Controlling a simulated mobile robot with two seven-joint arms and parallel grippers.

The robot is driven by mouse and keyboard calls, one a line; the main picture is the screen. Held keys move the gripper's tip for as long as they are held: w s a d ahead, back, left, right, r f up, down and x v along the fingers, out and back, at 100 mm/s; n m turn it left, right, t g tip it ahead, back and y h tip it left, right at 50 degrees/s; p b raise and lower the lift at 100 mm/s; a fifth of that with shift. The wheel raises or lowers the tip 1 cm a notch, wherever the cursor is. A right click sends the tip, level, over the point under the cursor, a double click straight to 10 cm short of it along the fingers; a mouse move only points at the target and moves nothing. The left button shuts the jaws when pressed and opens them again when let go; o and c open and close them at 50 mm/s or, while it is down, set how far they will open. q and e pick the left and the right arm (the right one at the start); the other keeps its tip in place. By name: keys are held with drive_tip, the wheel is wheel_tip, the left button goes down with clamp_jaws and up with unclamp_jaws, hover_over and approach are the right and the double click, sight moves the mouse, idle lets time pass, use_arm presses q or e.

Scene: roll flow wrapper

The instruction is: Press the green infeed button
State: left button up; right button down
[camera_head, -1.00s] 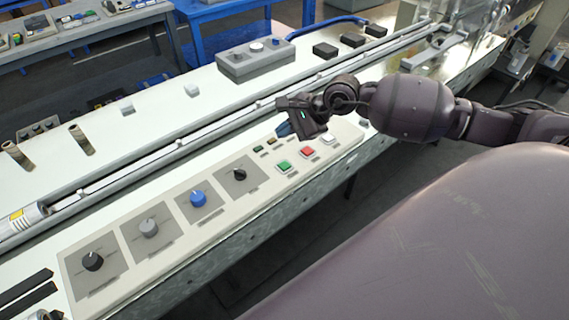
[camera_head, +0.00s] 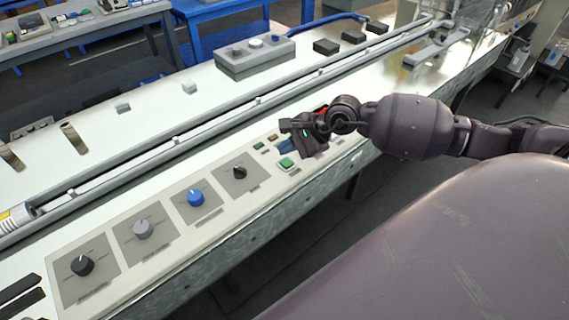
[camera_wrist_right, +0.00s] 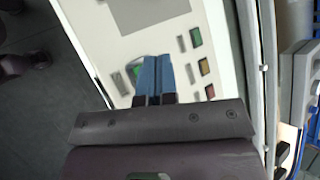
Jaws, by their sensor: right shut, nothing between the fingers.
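My left gripper is not in view.
A long rail (camera_head: 180,142) runs behind the panel. A grey box (camera_head: 255,58) stands further back.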

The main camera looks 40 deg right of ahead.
sight(287, 163)
drive_tip(key=shift+f+b, duration=0.3)
drive_tip(key=shift+f, duration=0.65)
drive_tip(key=shift+r, duration=0.1)
idle(0.4)
drive_tip(key=shift+f, duration=0.2)
idle(0.7)
drive_tip(key=shift+f, duration=0.25)
